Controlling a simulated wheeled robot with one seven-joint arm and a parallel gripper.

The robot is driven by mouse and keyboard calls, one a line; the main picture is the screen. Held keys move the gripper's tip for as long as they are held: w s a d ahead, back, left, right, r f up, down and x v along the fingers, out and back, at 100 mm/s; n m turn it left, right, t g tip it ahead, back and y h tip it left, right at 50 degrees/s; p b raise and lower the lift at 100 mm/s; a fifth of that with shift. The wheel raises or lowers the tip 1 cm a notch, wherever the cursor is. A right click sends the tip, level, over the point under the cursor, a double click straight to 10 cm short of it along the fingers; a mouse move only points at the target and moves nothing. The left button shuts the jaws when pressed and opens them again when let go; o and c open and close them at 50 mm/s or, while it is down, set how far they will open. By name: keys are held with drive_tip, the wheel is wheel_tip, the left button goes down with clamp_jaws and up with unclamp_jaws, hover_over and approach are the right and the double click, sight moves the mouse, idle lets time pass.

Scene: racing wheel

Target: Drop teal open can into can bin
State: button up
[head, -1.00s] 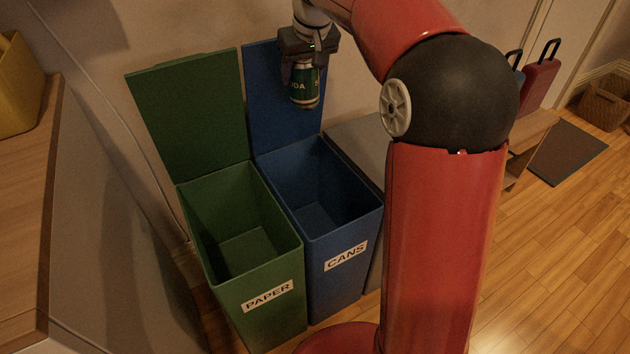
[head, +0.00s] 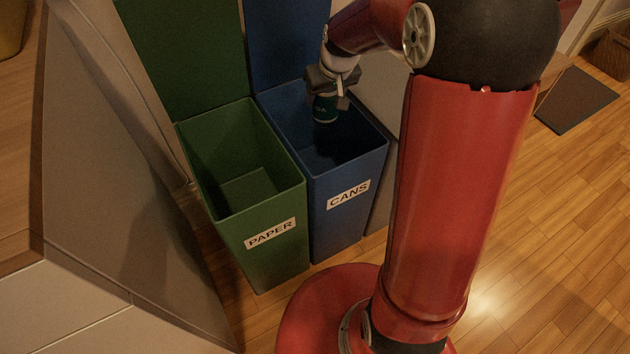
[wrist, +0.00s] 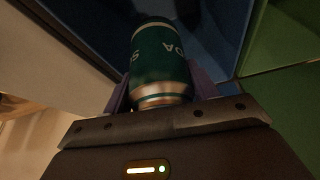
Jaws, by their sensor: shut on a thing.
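The teal can (head: 325,107) is held in my gripper (head: 331,92) at the opening of the blue bin labelled CANS (head: 347,215). In the wrist view the can (wrist: 160,60) sits between the two fingers, with white "SODA" lettering partly seen, and my gripper (wrist: 161,92) is shut on it. The can hangs below the gripper in the head view, over the back part of the blue bin. Its exact depth against the rim is hard to tell. The dark inside of the bin is partly hidden by the can and gripper.
A green bin labelled PAPER (head: 275,262) stands open directly left of the blue bin. Both lids are raised at the back. A grey surface (head: 385,75) lies right of the blue bin. A counter (head: 20,200) is at the far left, and wooden floor is open at right.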

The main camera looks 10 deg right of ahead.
sight(331, 94)
drive_tip(key=shift+f+b, duration=0.75)
drive_tip(key=shift+f, duration=0.85)
drive_tip(key=o, duration=1)
drive_tip(key=shift+r, duration=0.1)
drive_tip(key=v, duration=0.7)
drive_tip(key=shift+s+r, duration=0.1)
drive_tip(key=shift+r, duration=0.3)
